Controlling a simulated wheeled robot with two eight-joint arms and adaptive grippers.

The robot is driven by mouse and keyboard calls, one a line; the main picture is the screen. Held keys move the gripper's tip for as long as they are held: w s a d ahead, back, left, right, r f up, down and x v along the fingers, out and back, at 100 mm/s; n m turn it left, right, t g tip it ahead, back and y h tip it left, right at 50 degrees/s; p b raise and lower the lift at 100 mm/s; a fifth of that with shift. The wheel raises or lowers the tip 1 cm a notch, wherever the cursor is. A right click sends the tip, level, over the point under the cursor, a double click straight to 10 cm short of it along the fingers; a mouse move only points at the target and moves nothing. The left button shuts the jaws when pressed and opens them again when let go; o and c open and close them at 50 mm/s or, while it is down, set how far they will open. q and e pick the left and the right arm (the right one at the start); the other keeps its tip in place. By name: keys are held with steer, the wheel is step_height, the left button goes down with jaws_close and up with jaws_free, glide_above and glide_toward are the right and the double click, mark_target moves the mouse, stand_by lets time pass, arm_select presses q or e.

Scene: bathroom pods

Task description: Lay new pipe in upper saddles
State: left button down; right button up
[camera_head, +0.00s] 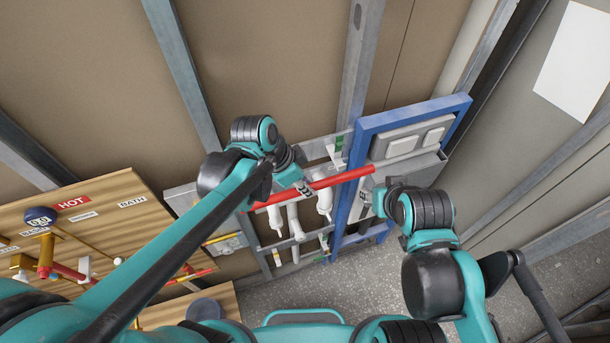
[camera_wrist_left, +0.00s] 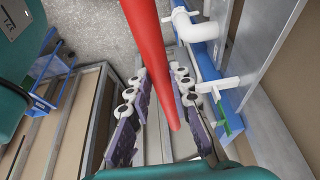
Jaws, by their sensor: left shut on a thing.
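The long red pipe (camera_head: 343,178) slants across the front of the grey wall frame, its right end higher in the picture and reaching over the blue frame. My left gripper (camera_head: 304,189) is shut on it near its middle. In the left wrist view the red pipe (camera_wrist_left: 152,50) runs between the two padded fingers of the left gripper (camera_wrist_left: 158,108). My right gripper (camera_head: 372,203) is by the blue frame, below the pipe's right end; its fingers are too small to read. I cannot make out the upper saddles, or whether the pipe touches any support.
White pipes (camera_head: 275,221) hang below the red pipe. The blue frame (camera_head: 352,190) holds a grey panel at right. A white elbow (camera_wrist_left: 197,30) is close beside the pipe in the left wrist view.

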arm_select(q)
steer(key=shift+s, duration=0.25)
steer(key=shift+w+a+f, duration=0.1)
steer(key=shift+w+a, duration=0.05)
steer(key=shift+w, duration=0.25)
steer(key=shift+w+a+f, duration=0.1)
steer(key=shift+w, duration=0.3)
steer(key=w+a+f+b, duration=0.2)
steer(key=w+b, duration=0.2)
steer(key=w, duration=0.1)
steer(key=shift+w+f, duration=0.15)
steer(key=shift+w, duration=0.25)
arm_select(e)
steer(key=shift+w+f, duration=0.15)
steer(key=shift+f, duration=2.05)
arm_select(q)
steer(key=c, duration=1.3)
jaws_free()
